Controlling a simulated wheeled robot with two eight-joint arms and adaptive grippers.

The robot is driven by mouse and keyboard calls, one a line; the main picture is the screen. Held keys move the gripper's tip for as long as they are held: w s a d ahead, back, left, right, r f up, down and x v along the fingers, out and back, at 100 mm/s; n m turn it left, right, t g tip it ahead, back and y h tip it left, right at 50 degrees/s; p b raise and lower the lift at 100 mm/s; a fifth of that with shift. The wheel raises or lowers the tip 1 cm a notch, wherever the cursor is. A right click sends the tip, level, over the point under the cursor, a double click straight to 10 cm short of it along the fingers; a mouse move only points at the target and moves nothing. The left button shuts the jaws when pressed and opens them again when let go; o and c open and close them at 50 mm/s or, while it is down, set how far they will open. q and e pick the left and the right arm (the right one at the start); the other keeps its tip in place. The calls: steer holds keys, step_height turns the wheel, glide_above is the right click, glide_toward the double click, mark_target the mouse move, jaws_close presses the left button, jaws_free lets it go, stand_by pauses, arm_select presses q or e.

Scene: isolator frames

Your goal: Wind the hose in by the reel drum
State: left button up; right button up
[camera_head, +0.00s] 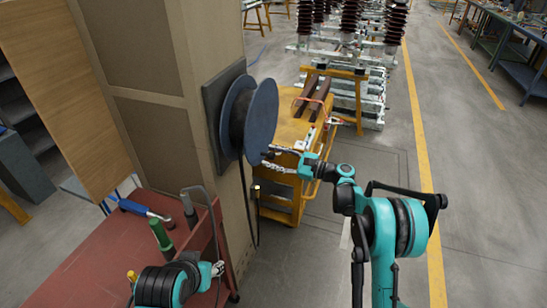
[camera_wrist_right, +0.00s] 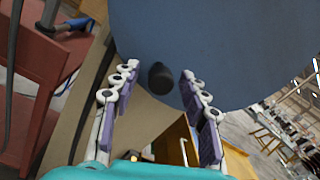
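The reel drum (camera_head: 262,118) is a blue disc-sided drum mounted on a dark plate on the pillar; its blue face (camera_wrist_right: 215,45) fills the top of the right wrist view. A dark knob (camera_wrist_right: 161,78) stands out from that face. My right gripper (camera_head: 268,158) is at the drum's lower right edge; in the wrist view its fingers (camera_wrist_right: 160,95) are apart, on either side of the knob, with gaps visible. The dark hose (camera_head: 244,195) hangs down from the drum along the pillar. My left gripper (camera_head: 216,268) is low at the red table, small and partly hidden.
A yellow cart (camera_head: 283,195) stands just behind my right gripper. A red table (camera_head: 75,262) at lower left holds a green-handled tool (camera_head: 161,236) and a blue-handled tool (camera_head: 135,207). The pillar (camera_head: 205,50) is beside the drum.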

steer(key=shift+d, duration=0.1)
steer(key=v, duration=1.1)
steer(key=shift+s+d, duration=0.2)
steer(key=shift+d, duration=0.2)
